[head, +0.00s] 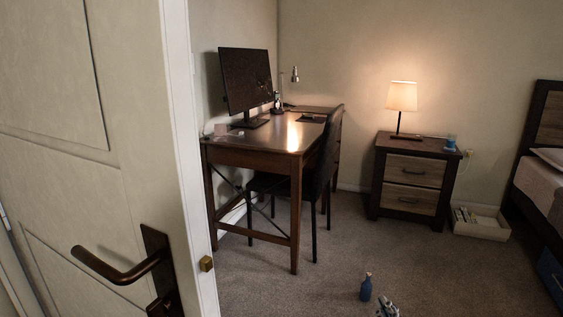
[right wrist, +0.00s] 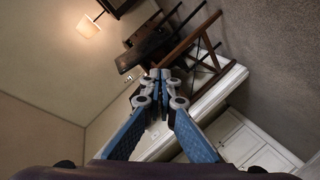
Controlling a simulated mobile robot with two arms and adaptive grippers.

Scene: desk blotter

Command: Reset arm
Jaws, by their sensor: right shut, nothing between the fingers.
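My right gripper (head: 387,306) shows at the bottom edge of the head view, low over the carpet. In the right wrist view, its two blue-padded fingers (right wrist: 164,76) meet at the tips, shut with nothing between them. My left gripper is in neither view. The task names no object.
A white door (head: 120,205) with a dark handle stands at the left. Beyond it are a desk (head: 240,157) with monitor, a dark chair (head: 325,165), a nightstand (head: 412,180) and a bed. Open carpet lies between.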

